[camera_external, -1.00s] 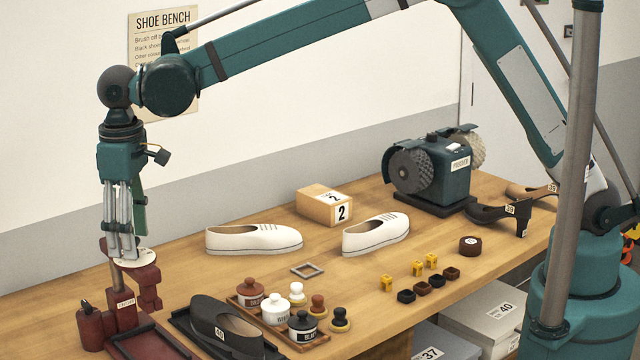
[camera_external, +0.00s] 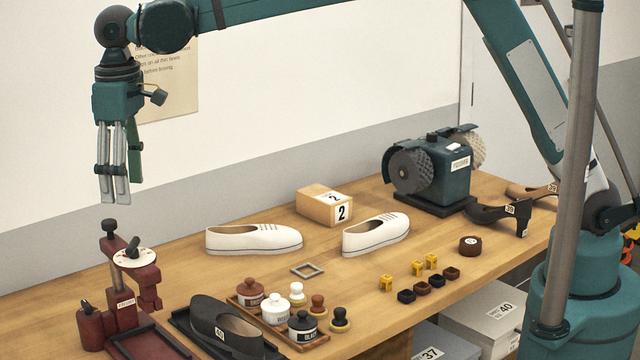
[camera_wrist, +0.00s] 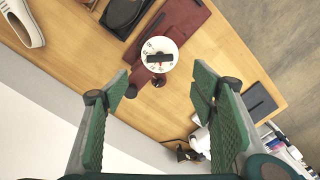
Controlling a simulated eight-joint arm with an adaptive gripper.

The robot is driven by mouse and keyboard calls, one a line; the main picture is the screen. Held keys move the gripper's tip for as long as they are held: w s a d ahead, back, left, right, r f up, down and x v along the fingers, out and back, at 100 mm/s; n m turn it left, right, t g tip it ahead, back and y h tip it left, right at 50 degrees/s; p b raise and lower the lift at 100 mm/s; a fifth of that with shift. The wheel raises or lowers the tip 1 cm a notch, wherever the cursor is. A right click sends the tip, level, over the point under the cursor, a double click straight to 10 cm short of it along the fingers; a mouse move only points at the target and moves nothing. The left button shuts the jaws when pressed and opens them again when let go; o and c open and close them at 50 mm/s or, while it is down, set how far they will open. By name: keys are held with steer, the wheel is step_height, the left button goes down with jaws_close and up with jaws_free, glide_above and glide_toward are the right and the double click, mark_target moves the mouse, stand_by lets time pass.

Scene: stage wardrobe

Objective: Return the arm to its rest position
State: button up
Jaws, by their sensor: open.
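My gripper (camera_external: 115,200) hangs pointing down in the air at the left, above the dark red stand (camera_external: 128,318) with its round white dial (camera_external: 134,258). A clear gap separates the fingertips from the stand's top knob. In the wrist view my gripper (camera_wrist: 172,100) shows two green-padded fingers spread wide with nothing between them. The white dial (camera_wrist: 160,54) lies beyond the fingertips there. My arm reaches from its base at the right across the top of the external view.
The bench (camera_external: 390,320) carries two white shoes (camera_external: 254,239), a black shoe (camera_external: 226,328), a tray of polish jars (camera_external: 275,310), a box marked 2 (camera_external: 323,205) and a polisher (camera_external: 440,170). Several small yellow and dark blocks lie at the right. The air around my gripper is free.

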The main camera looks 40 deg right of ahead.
steer(key=shift+r, duration=0.25)
stand_by(0.5)
steer(key=w+d+r+m+t+b, duration=0.1)
steer(key=w+d+r, duration=0.1)
steer(key=d, duration=0.9)
steer(key=w+d+r+m+y+b, duration=0.1)
steer(key=w+d+r, duration=0.15)
steer(key=d, duration=0.75)
steer(key=w+d+r+m+t, duration=0.1)
steer(key=w+d, duration=0.2)
steer(key=d, duration=0.8)
steer(key=s+d+f+m+t+b, duration=0.1)
steer(key=s+d, duration=0.2)
steer(key=d, duration=0.8)
steer(key=s+d+f+m+t+b, duration=0.1)
steer(key=s+d, duration=0.2)
steer(key=d, duration=0.8)
steer(key=s+d+f+m+t+b, duration=0.1)
steer(key=s+d+f, duration=0.4)
steer(key=d, duration=0.3)
steer(key=s+d+f+m+t, duration=0.1)
steer(key=s+d+f, duration=0.4)
steer(key=d, duration=0.3)
steer(key=s+d+f+m+t+h+b, duration=0.1)
steer(key=s+d+f, duration=0.3)
steer(key=s+d, duration=0.2)
steer(key=shift+s+d+f+b, duration=0.25)
steer(key=shift+d+f+b, duration=0.15)
steer(key=shift+d, duration=0.6)
